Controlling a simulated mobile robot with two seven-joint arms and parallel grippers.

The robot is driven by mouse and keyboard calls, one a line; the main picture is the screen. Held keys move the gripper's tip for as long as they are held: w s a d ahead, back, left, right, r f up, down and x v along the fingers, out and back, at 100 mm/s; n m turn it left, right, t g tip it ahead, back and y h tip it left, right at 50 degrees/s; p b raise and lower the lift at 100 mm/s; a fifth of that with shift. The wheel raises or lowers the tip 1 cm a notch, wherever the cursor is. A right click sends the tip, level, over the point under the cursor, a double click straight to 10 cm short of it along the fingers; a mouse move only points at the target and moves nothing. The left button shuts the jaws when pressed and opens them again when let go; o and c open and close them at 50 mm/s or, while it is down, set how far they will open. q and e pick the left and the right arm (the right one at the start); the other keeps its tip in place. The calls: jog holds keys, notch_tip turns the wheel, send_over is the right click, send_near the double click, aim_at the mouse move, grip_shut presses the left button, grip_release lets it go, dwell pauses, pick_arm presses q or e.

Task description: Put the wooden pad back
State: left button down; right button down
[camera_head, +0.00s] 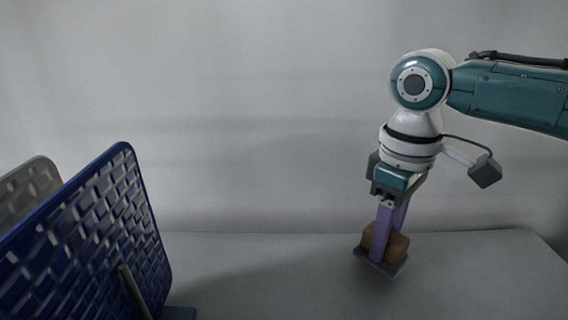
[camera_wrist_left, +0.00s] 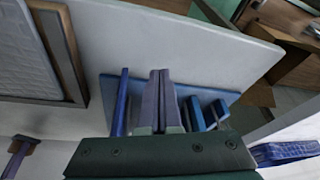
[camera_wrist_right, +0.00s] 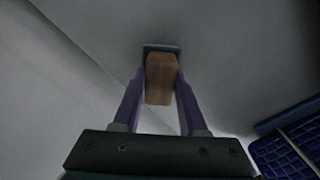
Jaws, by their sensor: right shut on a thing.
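The wooden pad (camera_head: 397,244) is a brown block with a flat grey-blue plate at its lower end. My right gripper (camera_head: 384,245) points down at the right of the head view and is shut on the pad. The pad is tilted, low over the grey tabletop; I cannot tell if it touches. In the right wrist view the pad (camera_wrist_right: 160,78) sits between the purple fingertips, the plate beyond it. My left gripper (camera_wrist_left: 160,78) shows only in the left wrist view, its purple fingers together with nothing visible between them.
A blue textured panel (camera_head: 90,225) stands upright at the left, with a grey panel (camera_head: 30,185) behind it. A blue slotted base (camera_wrist_left: 215,97) lies beyond my left fingers. Brown wooden furniture (camera_wrist_left: 285,75) shows at upper right there. The middle of the tabletop (camera_head: 270,270) is clear.

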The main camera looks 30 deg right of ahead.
pick_arm(q)
jog(key=shift+a+f, duration=0.1)
jog(key=shift+f, duration=0.4)
pick_arm(e)
notch_tip(320, 180, down, 2)
jog(key=shift+f, duration=0.15)
jog(key=shift+c, duration=2.2)
grip_release()
pick_arm(q)
jog(key=shift+r, duration=0.1)
